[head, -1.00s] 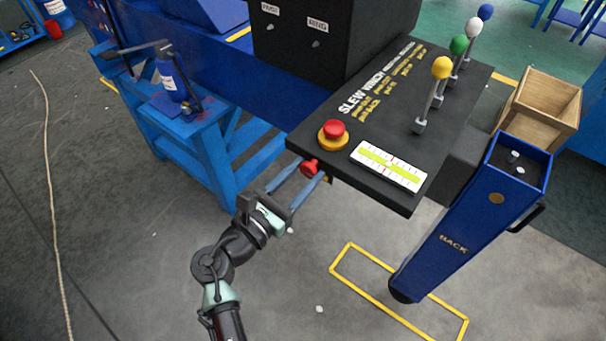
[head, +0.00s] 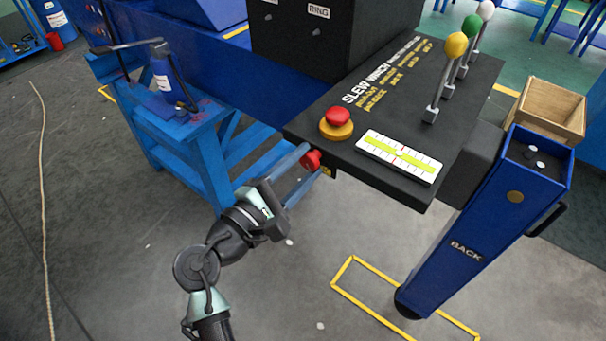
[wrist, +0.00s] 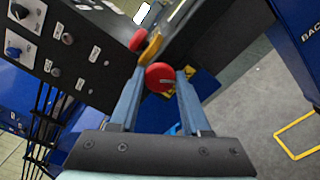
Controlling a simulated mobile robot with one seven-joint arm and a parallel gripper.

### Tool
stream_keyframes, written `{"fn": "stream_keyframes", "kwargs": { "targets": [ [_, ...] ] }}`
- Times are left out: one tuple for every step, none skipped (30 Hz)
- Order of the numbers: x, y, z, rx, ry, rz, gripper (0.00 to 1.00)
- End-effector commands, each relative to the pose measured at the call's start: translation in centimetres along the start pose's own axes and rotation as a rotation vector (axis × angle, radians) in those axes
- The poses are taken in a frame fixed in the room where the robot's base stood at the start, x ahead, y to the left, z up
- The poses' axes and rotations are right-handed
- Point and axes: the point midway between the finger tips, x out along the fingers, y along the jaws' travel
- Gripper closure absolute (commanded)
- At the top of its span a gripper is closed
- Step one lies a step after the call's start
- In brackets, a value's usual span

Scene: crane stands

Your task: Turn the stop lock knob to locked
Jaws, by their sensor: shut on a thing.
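The red stop lock knob (head: 311,160) is on the near left side face of the black console, below its top edge. In the wrist view the knob (wrist: 159,77) is a round red disc with a short pale pointer mark lying nearly level in the picture. My gripper (head: 307,161) is shut on the knob, with one blue-grey finger on each side in the wrist view (wrist: 162,74). In the head view the fingers are seen nearly edge-on. A yellow label (head: 327,172) beside the knob is mostly hidden, so its markings cannot be read.
A red mushroom button on a yellow base (head: 338,118) stands on the console top (head: 310,125) just above the knob. A level gauge (head: 398,156) and several ball-topped levers are farther right. A blue stand (head: 200,140) is close on the left. The floor below is open.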

Motion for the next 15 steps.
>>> {"fn": "stream_keyframes", "kwargs": {
  "targets": [
    [0.00,-0.39,-0.25,0.049,-0.001,0.001,1.00],
    [0.00,-0.41,-0.27,0.077,-0.001,0.001,1.00],
    [-0.01,-0.39,-0.26,0.115,-0.001,0.001,1.00],
    [-0.01,-0.38,-0.25,0.143,-0.001,0.002,1.00],
    [-0.01,-0.39,-0.26,0.170,-0.001,0.002,1.00],
    [-0.01,-0.39,-0.27,0.206,0.000,0.002,1.00],
    [0.00,-0.37,-0.25,0.232,0.000,0.001,1.00],
    [0.00,-0.35,-0.24,0.259,0.000,0.001,1.00],
    [0.00,-0.35,-0.23,0.291,-0.001,0.001,1.00],
    [0.00,-0.35,-0.22,0.315,-0.001,0.001,1.00],
    [0.00,-0.35,-0.21,0.338,-0.001,0.001,1.00],
    [0.00,-0.33,-0.20,0.368,-0.001,0.001,1.00],
    [0.00,-0.33,-0.20,0.389,0.000,0.000,1.00],
    [0.00,-0.33,-0.20,0.409,0.000,0.000,1.00],
    [0.00,-0.31,-0.19,0.433,0.000,0.000,1.00]
  ]
}}
